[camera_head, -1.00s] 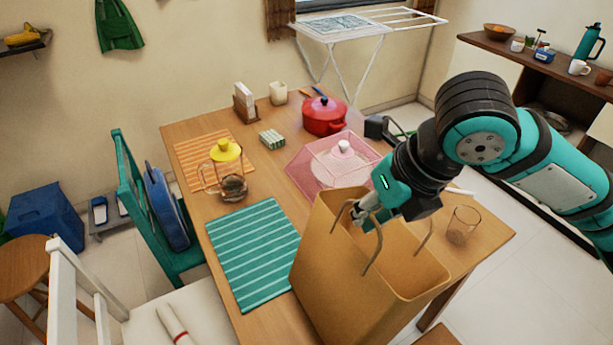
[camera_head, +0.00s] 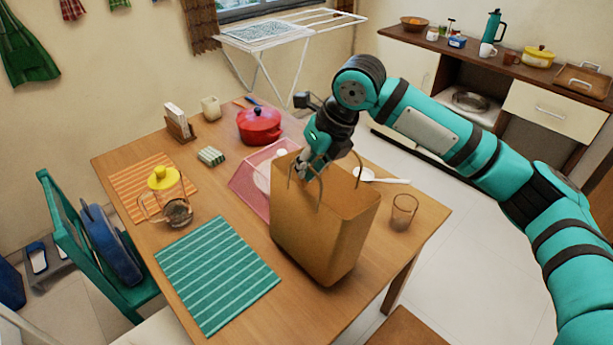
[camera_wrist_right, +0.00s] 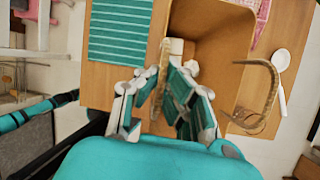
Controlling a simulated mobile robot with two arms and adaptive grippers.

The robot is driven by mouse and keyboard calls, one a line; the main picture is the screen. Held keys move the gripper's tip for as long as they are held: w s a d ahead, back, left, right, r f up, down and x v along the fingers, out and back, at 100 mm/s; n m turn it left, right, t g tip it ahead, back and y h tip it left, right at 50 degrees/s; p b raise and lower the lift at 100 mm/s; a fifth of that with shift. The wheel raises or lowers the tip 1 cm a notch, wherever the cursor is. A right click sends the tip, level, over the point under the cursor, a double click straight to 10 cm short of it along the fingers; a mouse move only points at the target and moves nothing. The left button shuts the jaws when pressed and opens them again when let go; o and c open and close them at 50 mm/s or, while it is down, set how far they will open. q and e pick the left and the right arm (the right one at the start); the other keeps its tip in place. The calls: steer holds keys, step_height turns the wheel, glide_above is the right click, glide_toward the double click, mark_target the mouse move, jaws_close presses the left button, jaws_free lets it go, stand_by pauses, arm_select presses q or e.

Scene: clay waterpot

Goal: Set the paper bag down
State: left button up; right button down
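The brown paper bag (camera_head: 320,232) stands upright over the near right part of the wooden table (camera_head: 255,305). Its bottom looks level with the tabletop, but I cannot tell for sure whether it touches. The bag is open at the top, with two looped handles. My right gripper (camera_head: 306,172) is at the bag's far left rim. In the right wrist view, its fingertips (camera_wrist_right: 163,76) close around one handle of the bag (camera_wrist_right: 207,62). The other handle (camera_wrist_right: 268,95) stands free. My left gripper is not in view.
A red pot (camera_head: 259,124) stands farther back.

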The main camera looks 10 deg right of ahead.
mark_target(319, 208)
steer(key=shift+s+f+p, duration=0.1)
steer(key=shift+f+p, duration=0.25)
steer(key=shift+f, duration=1.25)
steer(key=c, duration=1.5)
jaws_free()
